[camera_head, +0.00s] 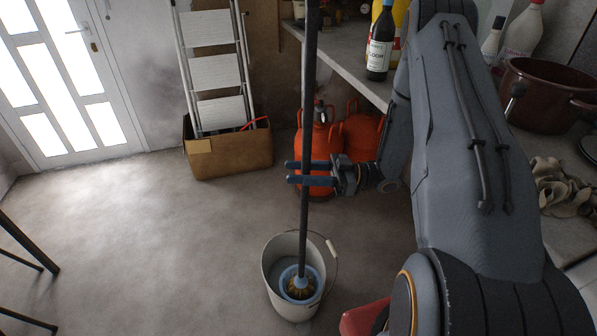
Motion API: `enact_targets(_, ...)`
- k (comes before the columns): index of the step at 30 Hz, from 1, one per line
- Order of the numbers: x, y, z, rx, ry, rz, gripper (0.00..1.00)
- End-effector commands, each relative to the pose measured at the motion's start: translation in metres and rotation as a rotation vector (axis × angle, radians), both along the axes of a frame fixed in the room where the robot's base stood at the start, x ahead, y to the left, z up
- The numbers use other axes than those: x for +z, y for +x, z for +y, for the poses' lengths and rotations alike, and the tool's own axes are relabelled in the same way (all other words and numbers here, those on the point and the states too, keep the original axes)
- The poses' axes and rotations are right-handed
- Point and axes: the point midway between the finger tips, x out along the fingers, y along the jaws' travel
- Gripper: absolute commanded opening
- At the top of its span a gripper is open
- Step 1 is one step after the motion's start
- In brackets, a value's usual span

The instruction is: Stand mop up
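The mop has a long dark handle (304,110) that stands nearly upright and runs out of the top of the view. Its head (299,284), with a light blue ring and yellowish strands, is inside a pale bucket (272,262) on the floor. My gripper (296,173) reaches in from the right at about mid-height of the visible handle. Whether the mop head touches the bucket's bottom is hard to tell.
Orange gas bottles (317,150) stand behind the gripper. A cardboard box (230,155) and a white stepladder (214,72) are at the back wall. A counter (340,62) with a dark bottle (379,48) is above right. Floor left of the bucket is clear.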

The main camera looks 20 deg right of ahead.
Motion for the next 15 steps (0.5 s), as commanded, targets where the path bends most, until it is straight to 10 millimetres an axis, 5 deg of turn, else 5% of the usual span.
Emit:
enact_targets(10, 0.000, 0.000, -0.003, -0.001, 0.000, -0.001, 0.41)
enact_targets(15, -0.004, -0.003, -0.023, -0.003, 0.000, -0.003, 0.41)
